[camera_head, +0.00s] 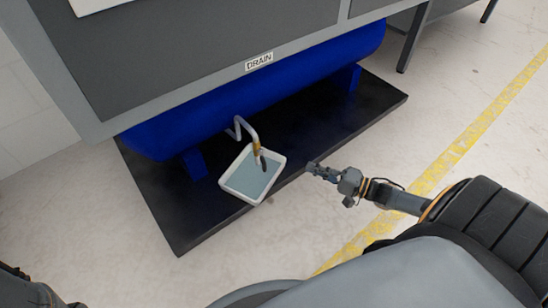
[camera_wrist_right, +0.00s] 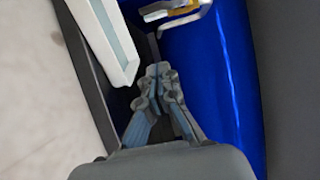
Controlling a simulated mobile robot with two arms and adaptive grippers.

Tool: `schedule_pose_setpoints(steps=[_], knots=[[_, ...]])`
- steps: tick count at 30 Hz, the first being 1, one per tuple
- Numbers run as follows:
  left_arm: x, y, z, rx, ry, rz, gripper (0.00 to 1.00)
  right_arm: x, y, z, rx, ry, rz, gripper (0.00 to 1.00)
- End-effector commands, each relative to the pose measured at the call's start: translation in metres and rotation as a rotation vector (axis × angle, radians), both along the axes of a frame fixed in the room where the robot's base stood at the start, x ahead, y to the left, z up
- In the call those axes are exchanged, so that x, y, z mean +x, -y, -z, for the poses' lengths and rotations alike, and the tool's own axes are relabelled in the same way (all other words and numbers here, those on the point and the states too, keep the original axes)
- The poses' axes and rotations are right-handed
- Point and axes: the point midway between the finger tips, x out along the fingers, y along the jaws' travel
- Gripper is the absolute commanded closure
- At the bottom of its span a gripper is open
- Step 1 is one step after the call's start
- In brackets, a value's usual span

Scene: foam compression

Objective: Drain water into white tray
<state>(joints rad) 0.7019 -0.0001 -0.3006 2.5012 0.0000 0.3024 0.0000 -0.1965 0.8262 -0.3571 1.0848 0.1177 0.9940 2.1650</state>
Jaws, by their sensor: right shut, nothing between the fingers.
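The white tray (camera_head: 226,187) sits on the black base plate below the drain pipe (camera_head: 248,130), with a flat blue-grey surface inside that looks like water. The pipe comes from the blue tank (camera_head: 200,108) and ends in a brass-coloured valve (camera_head: 256,149) with a dark part hanging over the tray. I cannot tell whether water is flowing. My right gripper (camera_head: 312,167) is shut and empty, right of the tray and apart from it. In the right wrist view its fingertips (camera_wrist_right: 158,72) point toward the valve (camera_wrist_right: 168,8), with the tray (camera_wrist_right: 122,45) at left. My left gripper is not in view.
The black base plate (camera_head: 345,115) extends under the tank to the right. A grey cabinet (camera_head: 190,40) with a "DRAIN" label (camera_head: 259,62) overhangs the tank. Pale floor with a yellow line (camera_head: 470,135) is open at the right.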

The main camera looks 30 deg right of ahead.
Motion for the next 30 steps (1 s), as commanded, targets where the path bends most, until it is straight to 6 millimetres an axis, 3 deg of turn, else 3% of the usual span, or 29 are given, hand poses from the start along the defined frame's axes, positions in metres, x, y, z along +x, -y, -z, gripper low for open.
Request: schedule_pose_setpoints(steps=[7, 11, 23, 30], knots=[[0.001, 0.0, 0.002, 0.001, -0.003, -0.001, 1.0, 0.003, -0.002, 0.0, -0.001, 0.002, 0.0, 1.0], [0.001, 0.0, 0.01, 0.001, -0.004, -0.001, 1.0, 0.015, -0.008, 0.002, 0.0, 0.004, 0.0, 1.0], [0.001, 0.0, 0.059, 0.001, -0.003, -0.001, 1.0, 0.088, -0.051, 0.005, -0.001, 0.006, -0.001, 1.0], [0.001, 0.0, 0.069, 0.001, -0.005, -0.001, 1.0, 0.079, -0.079, 0.003, 0.0, 0.0, -0.001, 1.0]])
